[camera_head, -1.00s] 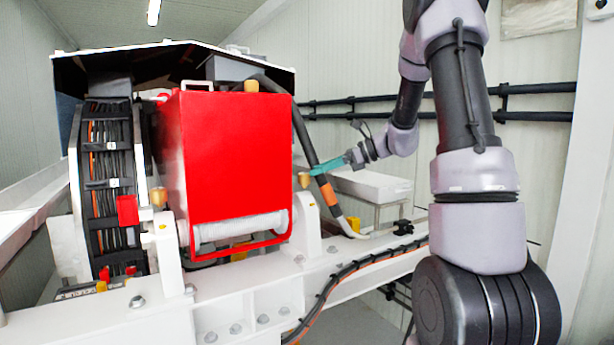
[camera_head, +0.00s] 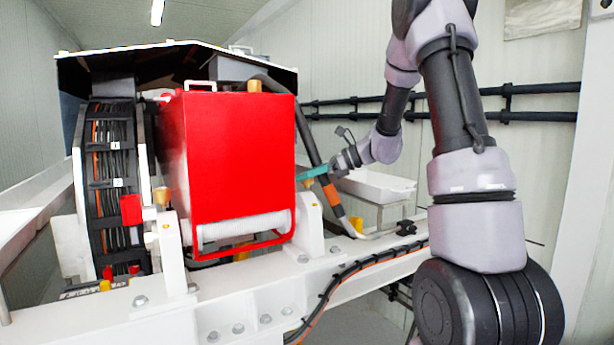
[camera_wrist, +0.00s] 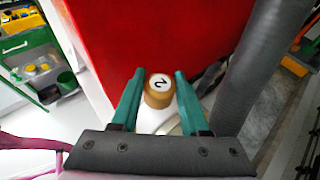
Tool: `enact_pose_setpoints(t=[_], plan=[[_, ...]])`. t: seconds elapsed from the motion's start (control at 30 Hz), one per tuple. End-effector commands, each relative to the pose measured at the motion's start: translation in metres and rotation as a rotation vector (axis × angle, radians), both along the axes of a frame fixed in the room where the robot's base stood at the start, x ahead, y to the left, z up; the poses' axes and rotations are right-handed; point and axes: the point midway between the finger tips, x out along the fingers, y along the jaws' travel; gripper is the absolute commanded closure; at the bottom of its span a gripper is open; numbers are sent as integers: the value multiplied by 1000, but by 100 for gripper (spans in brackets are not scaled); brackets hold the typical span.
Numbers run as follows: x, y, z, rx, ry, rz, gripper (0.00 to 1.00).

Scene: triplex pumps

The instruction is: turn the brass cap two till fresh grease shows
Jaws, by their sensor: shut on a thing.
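Brass cap two (camera_wrist: 158,98) is a small brass cylinder with a white top marked 2, seen in the wrist view beside the red panel. In the head view the cap (camera_head: 308,184) sits on the white bracket (camera_head: 310,222) at the red box's right edge. My gripper (camera_wrist: 158,84) has its green fingers on either side of the cap and is shut on it. In the head view my gripper (camera_head: 304,174) reaches the cap from the right. I can make out no grease around the cap.
The red box (camera_head: 240,150) stands close left of my fingers. A thick dark hose (camera_wrist: 260,65) runs close on the right. Another brass cap (camera_head: 161,197) sits on the left bracket, and one (camera_head: 254,86) is atop the box. A green cart (camera_wrist: 35,62) stands beyond.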

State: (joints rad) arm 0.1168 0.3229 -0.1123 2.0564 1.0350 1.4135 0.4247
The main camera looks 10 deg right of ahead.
Motion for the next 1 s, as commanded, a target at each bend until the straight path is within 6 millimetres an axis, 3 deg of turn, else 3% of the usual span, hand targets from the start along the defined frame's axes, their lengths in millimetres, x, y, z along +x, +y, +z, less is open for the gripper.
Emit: enact_pose_setpoints(t=[0.53,0.97,1.0], plan=[[0,2,2,3,-3,-376,100],[0,0,1,1,-2,-417,100],[0,0,1,1,-2,-417,44]])
